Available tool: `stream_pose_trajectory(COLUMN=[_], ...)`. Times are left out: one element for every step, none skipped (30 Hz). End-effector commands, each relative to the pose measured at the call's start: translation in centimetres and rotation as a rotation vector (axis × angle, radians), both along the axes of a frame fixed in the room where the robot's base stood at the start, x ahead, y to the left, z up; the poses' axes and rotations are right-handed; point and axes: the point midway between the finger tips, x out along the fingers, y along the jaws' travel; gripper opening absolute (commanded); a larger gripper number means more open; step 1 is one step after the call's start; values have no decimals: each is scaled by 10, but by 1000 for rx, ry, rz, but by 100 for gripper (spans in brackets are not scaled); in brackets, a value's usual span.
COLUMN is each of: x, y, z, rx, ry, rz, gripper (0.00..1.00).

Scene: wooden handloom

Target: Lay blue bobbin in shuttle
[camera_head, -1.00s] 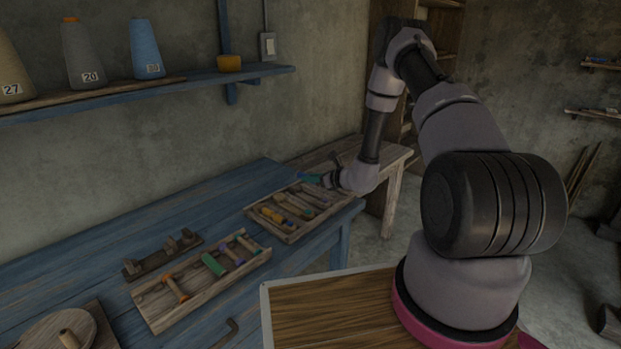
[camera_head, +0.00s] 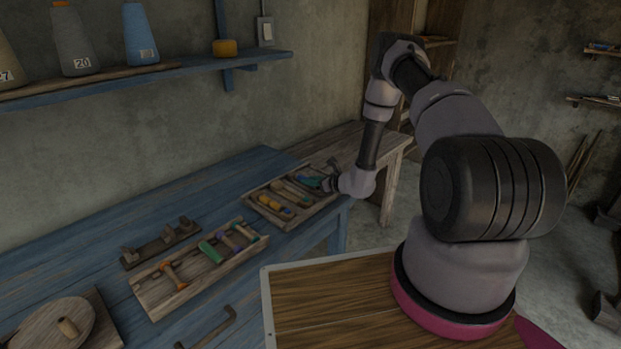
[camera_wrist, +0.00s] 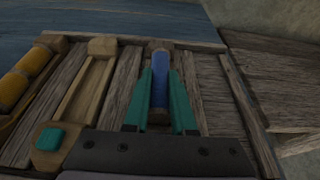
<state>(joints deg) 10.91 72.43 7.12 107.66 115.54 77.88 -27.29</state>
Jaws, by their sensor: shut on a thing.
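My gripper (camera_wrist: 161,80) has teal fingers on either side of a blue bobbin (camera_wrist: 160,85) with brown ends, and is shut on it. The bobbin points away from the wrist, low over or in the right part of a wooden tray (camera_wrist: 240,95); I cannot tell whether it touches the floor. A pale wooden shuttle-like piece with a long slot (camera_wrist: 88,88) and a teal block at its near end lies left of the fingers.
A yellow bobbin (camera_wrist: 25,77) lies at the tray's left. In the head view, another tray (camera_head: 160,299) with several tools or bobbins stands nearer on the blue bench (camera_head: 70,247). A dark wooden rack (camera_head: 160,247) stands behind it. A metal hook (camera_head: 212,330) lies in front.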

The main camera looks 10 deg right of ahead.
Motion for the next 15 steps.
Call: stream_pose_trajectory(x=[0,0,0,0,0,0,0,0,0,0,0,0,0,0,0], y=[0,0,0,0,0,0,0,0,0,0,0,0,0,0,0], z=[-1,-1,-1,-1,-1,-1,-1,-1,-1,-1,-1,-1,-1,-1,-1], rx=[0,0,0,0,0,0,0,0,0,0,0,0,0,0,0], ry=[0,0,0,0,0,0,0,0,0,0,0,0,0,0,0], rz=[0,0,0,0,0,0,0,0,0,0,0,0,0,0,0], gripper=[0,0,0,0,0,0,0,0,35,47,58,59,59,59,59])
